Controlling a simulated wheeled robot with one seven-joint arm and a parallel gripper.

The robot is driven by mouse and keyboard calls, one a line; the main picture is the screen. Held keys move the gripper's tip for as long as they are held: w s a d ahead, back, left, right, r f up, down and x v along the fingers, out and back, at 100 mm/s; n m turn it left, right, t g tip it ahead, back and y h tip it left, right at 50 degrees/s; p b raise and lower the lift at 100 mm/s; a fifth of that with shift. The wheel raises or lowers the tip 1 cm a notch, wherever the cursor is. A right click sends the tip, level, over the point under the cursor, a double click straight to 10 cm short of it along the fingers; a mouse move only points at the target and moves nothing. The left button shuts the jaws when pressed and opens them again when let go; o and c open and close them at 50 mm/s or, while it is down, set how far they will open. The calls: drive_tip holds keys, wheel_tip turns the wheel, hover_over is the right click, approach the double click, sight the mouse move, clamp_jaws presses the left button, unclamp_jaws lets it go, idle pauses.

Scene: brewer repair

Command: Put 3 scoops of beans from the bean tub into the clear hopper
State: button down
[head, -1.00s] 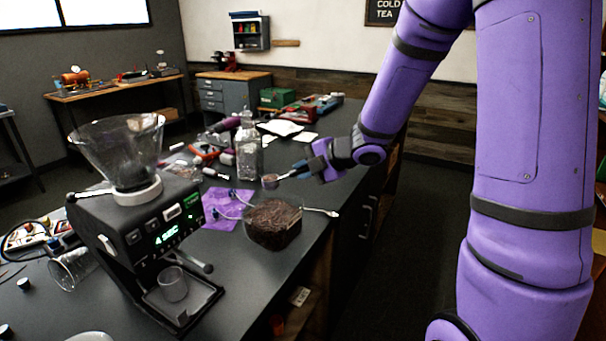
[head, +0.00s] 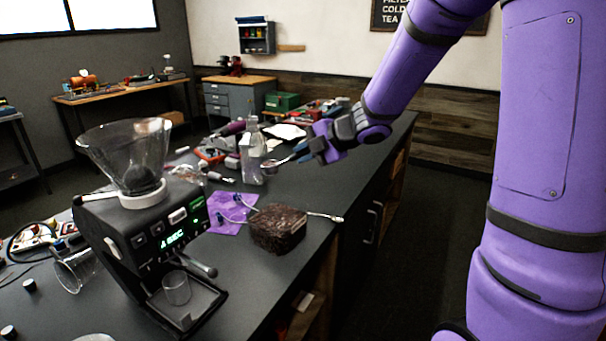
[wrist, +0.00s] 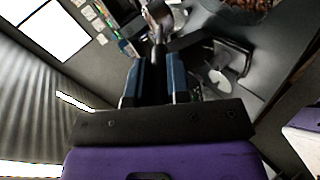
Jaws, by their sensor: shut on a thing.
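My gripper (head: 303,150) is shut on the handle of a small scoop (head: 271,168), held in the air above and behind the bean tub. In the wrist view the handle (wrist: 158,50) runs between the two blue fingers. I cannot tell for sure whether beans are in the scoop's bowl. The bean tub (head: 278,238) is a clear square container full of dark brown beans on the counter; part of it shows at the top right of the wrist view (wrist: 250,8). The clear hopper (head: 128,155), a wide open-topped cone, sits on the black grinder to the left and shows no clear heap of beans.
The black grinder (head: 130,235) has a lit green display and a small clear cup (head: 176,288) on its tray. A tall clear bottle (head: 251,155) stands behind the scoop. A purple cloth (head: 232,212) and a spoon (head: 326,216) lie by the tub. An overturned glass (head: 76,270) lies left.

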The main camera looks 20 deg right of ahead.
wheel_tip(320, 180, up, 26)
drive_tip(key=s, duration=0.2)
drive_tip(key=shift+a+f+n+g+y, duration=0.9)
drive_tip(key=shift+a+n+g+y, duration=3.15)
drive_tip(key=shift+a, duration=8.15)
drive_tip(key=s+f+n+t+y, duration=0.2)
drive_tip(key=f+n, duration=0.3)
drive_tip(key=n, duration=0.6)
drive_tip(key=s+f+n+t+y, duration=0.2)
drive_tip(key=f+n, duration=0.3)
drive_tip(key=n, duration=0.7)
drive_tip(key=shift+s+d+f+t, duration=0.15)
drive_tip(key=shift+s+d+t, duration=0.15)
drive_tip(key=shift+s+t, duration=0.5)
